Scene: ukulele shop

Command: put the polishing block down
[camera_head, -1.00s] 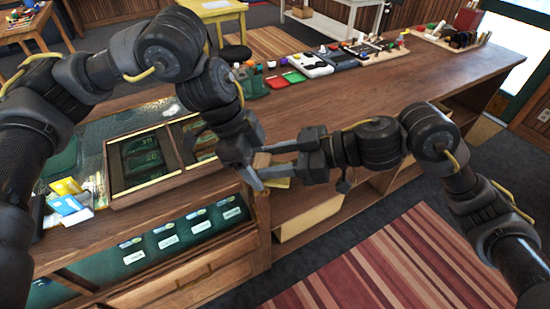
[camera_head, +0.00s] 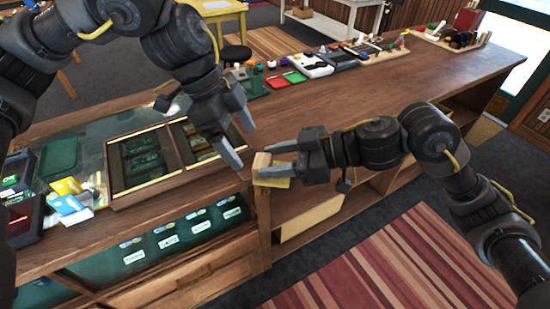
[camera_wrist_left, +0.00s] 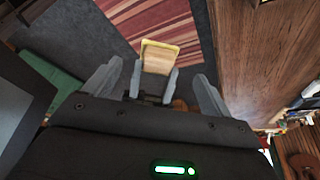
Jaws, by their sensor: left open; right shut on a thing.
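The polishing block (camera_head: 262,163), pale wood with a yellow layer, is held at the tips of my right gripper (camera_head: 272,160), above the counter's front edge. The right gripper is shut on it. In the left wrist view the block (camera_wrist_left: 161,57) shows its wooden face and yellow rim between the right gripper's fingers (camera_wrist_left: 155,80). My left gripper (camera_head: 240,138) is open and empty, just left of and above the block, with its fingers apart from it. In the left wrist view its two fingers (camera_wrist_left: 158,80) are spread wide on either side.
The wooden counter (camera_head: 330,105) has a broad clear top to the right. A framed display tray (camera_head: 150,163) and blue and yellow cards (camera_head: 67,200) lie to the left. Tools and small coloured boxes (camera_head: 293,77) line the back edge. Open shelves and a striped rug (camera_head: 400,260) are below.

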